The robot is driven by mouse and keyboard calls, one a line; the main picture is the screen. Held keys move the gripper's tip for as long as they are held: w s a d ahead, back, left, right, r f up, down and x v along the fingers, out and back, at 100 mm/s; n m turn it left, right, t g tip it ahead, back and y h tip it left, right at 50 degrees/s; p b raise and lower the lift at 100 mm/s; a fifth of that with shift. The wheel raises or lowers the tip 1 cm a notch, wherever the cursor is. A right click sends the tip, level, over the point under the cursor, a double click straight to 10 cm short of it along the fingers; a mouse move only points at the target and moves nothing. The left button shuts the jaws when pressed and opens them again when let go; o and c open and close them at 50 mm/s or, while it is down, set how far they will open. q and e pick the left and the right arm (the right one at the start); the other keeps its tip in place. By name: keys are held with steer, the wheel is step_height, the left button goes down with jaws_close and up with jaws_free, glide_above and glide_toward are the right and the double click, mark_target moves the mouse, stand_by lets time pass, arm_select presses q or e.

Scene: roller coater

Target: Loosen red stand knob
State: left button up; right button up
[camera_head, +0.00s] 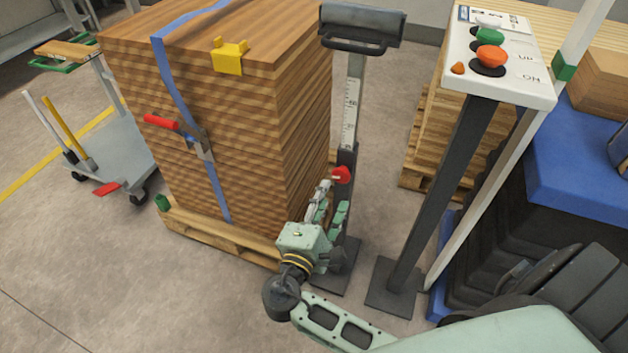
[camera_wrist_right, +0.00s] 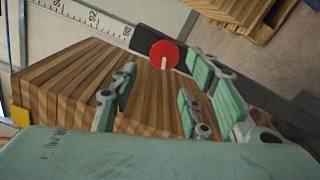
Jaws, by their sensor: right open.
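The red stand knob (camera_head: 341,175) sits on the upright post of a grey stand (camera_head: 352,110) with a printed scale. In the right wrist view the knob (camera_wrist_right: 164,54) is a round red disc with a pale mark, on the dark sleeve of the post. My right gripper (camera_head: 332,196) is just below the knob in the head view. In the right wrist view its fingers (camera_wrist_right: 160,88) are spread apart, with the knob beyond them and apparently not gripped. My left gripper is not in view.
A strapped stack of boards (camera_head: 215,130) on a pallet stands left of the post. A control pedestal (camera_head: 500,75) with coloured buttons stands to the right. A grey cart (camera_head: 115,150) is at far left. Floor at lower left is clear.

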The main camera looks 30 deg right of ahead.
mark_target(339, 176)
steer(key=x, duration=0.5)
steer(key=shift+d+b, duration=0.2)
steer(key=shift+b, duration=0.1)
steer(key=shift+x, duration=1.15)
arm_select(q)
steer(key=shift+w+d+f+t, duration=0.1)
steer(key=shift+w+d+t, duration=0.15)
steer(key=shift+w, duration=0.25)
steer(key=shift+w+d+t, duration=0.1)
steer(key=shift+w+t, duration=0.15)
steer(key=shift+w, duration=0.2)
arm_select(e)
steer(key=shift+c, duration=0.5)
steer(key=c, duration=0.9)
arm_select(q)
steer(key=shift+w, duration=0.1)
